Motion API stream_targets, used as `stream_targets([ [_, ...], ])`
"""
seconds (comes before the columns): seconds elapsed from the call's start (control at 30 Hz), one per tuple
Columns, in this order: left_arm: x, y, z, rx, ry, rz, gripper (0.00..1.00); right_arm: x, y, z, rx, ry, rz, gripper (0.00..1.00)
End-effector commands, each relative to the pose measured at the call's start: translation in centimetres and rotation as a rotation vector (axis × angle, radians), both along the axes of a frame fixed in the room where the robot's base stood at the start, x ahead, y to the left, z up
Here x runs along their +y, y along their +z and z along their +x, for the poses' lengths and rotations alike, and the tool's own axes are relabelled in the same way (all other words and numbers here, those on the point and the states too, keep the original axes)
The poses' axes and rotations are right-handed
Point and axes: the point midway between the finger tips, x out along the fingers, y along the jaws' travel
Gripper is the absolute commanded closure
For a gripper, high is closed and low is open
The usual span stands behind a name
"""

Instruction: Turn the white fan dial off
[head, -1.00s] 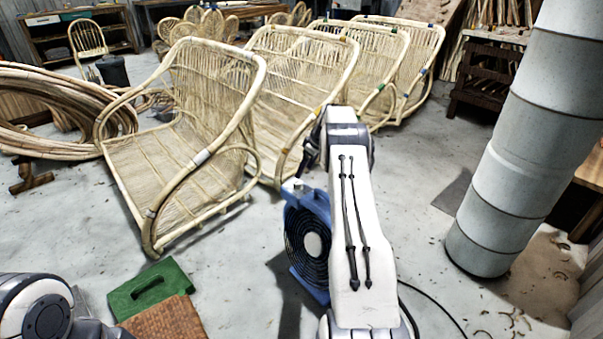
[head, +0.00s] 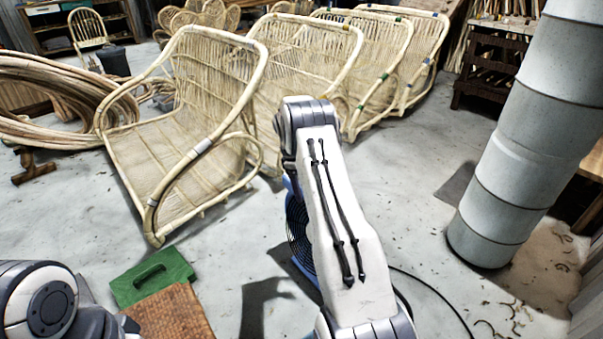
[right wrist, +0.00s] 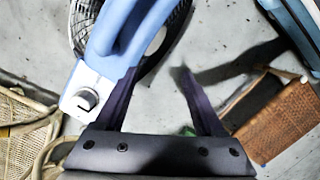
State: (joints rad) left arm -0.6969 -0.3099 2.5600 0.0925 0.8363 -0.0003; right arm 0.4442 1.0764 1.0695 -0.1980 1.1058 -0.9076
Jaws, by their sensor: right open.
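The blue fan (head: 290,215) stands on the floor, mostly hidden behind my right arm in the head view. In the right wrist view, its blue housing (right wrist: 125,35) rises at the upper left. The fan's dial (right wrist: 87,98), a round light grey knob, sits on a pale panel at the lower end of the housing. My right gripper (right wrist: 158,75) is open, with two dark fingers spread apart. The dial lies to the left of the left finger, outside the gap, and that finger passes close beside the housing. I cannot tell whether they touch. My left gripper is out of view.
Rattan chair frames (head: 185,130) stand in a row behind the fan. A green box (head: 150,277) and a brown woven block (head: 170,315) are on the floor at lower left. A thick grey duct (head: 520,150) rises at right. A black cable (head: 440,300) crosses the floor.

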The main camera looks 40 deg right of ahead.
Motion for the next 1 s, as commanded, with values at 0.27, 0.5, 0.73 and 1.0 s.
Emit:
stream_targets([
  [0.27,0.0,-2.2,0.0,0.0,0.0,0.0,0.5,1.5,-2.0,-3.2,0.326,0.299,-0.389,0.29],
  [0.5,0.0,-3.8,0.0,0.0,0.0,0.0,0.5,0.1,-2.2,-1.6,0.486,0.571,-0.755,0.29],
  [0.73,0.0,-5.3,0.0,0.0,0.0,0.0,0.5,0.3,-2.9,3.0,0.547,0.853,-1.103,0.29],
  [1.0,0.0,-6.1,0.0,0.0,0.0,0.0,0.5,2.8,-3.6,7.1,0.516,1.063,-1.341,0.29],
])
